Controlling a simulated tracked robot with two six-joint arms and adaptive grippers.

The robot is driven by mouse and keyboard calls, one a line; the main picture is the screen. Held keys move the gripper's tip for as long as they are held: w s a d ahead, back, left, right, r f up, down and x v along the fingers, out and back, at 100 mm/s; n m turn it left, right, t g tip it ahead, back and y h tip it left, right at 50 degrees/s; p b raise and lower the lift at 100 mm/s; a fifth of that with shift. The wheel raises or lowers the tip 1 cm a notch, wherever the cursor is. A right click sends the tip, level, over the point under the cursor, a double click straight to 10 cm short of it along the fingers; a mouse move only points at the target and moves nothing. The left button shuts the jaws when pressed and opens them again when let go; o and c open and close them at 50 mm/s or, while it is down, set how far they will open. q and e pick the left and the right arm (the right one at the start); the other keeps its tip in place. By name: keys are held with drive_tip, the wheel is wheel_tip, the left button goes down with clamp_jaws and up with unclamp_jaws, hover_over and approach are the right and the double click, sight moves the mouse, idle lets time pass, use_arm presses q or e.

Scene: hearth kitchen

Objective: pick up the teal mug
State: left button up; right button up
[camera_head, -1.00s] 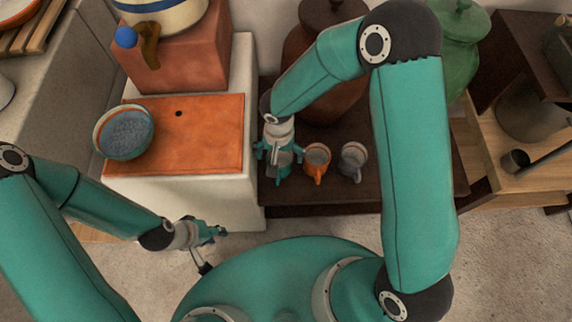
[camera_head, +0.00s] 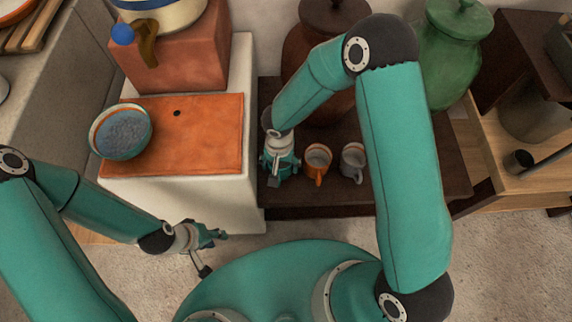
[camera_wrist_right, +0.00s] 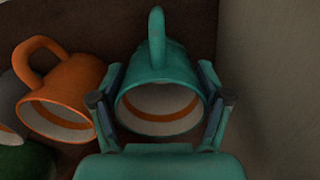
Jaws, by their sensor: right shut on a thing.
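The teal mug (camera_wrist_right: 158,85) is between the two fingers of my right gripper (camera_wrist_right: 160,105) in the right wrist view. The fingers are shut on its sides, with its handle pointing away at the top of the picture and its white inside with an orange band showing. In the head view my right gripper (camera_head: 279,165) is at the left end of the dark shelf, and it mostly hides the mug. I cannot tell whether the mug touches the shelf. My left gripper (camera_head: 218,234) is away from the mugs, low on the left; its fingers are too small to judge.
An orange mug (camera_head: 318,160) stands close to the right of my right gripper, and a grey mug (camera_head: 353,160) beyond it. The dark shelf (camera_head: 330,198) meets a white block (camera_head: 190,200) on its left. A brown jar (camera_head: 330,105) and a green jar (camera_head: 447,60) stand behind.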

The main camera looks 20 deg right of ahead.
drive_tip(key=shift+c, duration=1)
drive_tip(key=shift+r, duration=0.15)
